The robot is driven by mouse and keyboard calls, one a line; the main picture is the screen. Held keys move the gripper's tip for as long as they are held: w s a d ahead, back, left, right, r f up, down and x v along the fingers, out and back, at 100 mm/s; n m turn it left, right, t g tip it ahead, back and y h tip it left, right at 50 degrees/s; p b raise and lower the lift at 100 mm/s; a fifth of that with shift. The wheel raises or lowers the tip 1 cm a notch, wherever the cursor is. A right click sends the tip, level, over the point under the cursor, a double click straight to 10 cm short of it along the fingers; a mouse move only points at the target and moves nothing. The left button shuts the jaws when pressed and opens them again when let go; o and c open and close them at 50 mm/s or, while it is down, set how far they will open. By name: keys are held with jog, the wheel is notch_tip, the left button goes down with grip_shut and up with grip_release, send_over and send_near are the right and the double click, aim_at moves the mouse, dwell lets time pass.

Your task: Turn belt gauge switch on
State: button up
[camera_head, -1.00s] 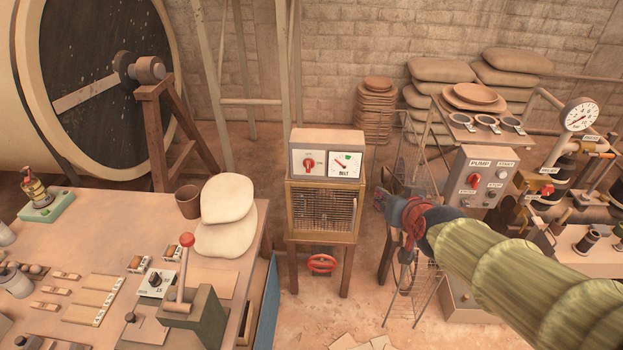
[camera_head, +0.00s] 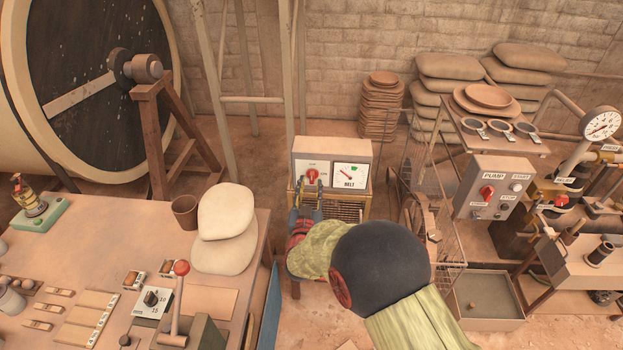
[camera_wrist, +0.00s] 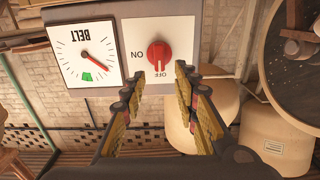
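The belt gauge box (camera_head: 332,155) stands on a wooden cabinet in the head view. Its red rotary switch (camera_head: 312,176) is on the left panel, also large in the wrist view (camera_wrist: 159,54). The wrist view is upside down, with OFF and ON marks beside the knob. The knob's grip stands about vertical, in line with the OFF mark. The BELT gauge (camera_head: 350,176) is beside it; its red needle lies outside the green zone. My gripper (camera_wrist: 162,73) is open, fingertips either side of the knob's OFF-side end; contact is unclear. It also shows in the head view (camera_head: 309,184).
The workbench (camera_head: 100,235) with a red-topped lever (camera_head: 181,268) is at the left. A wire mesh frame (camera_head: 440,215) and the pump control box (camera_head: 492,188) stand at the right. Sacks and stacked discs are behind.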

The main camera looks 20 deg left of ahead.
aim_at(312, 176)
jog(key=shift+b+x, duration=0.4)
jog(key=shift+x, duration=1.9)
jog(key=c, duration=0.7)
grip_shut()
